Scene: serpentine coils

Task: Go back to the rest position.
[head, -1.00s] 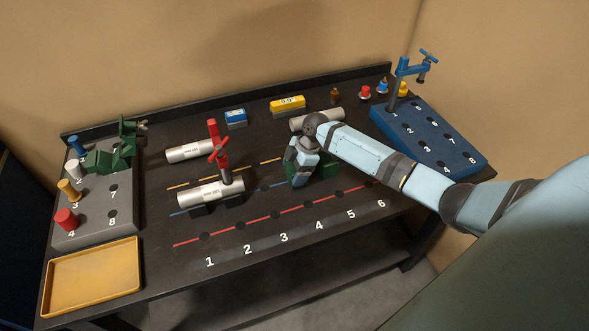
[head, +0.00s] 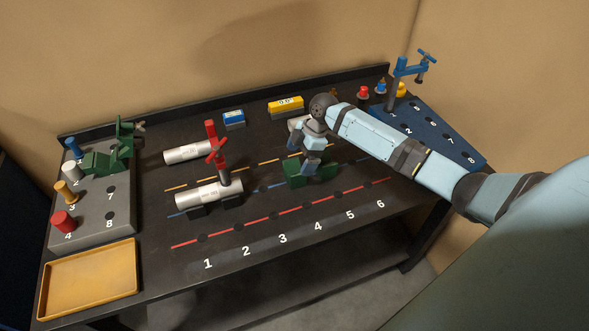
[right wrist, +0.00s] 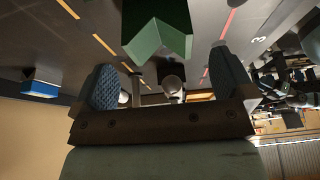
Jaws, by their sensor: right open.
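My right gripper (head: 305,160) is over the middle-right of the black workbench, just above and behind a green V-shaped block (head: 322,172). In the right wrist view its two dark padded fingers (right wrist: 163,82) are spread apart with nothing held between them. The green block (right wrist: 158,38) shows beyond the fingertips there. My left gripper is not in view.
Two silver pipes (head: 190,153) (head: 201,195) lie at centre left, the nearer under a red clamp (head: 212,137). A grey rack (head: 92,233) and yellow tray (head: 90,280) are at left. A blue rack (head: 440,133) with a blue clamp stands at right. My arm partly hides another pipe.

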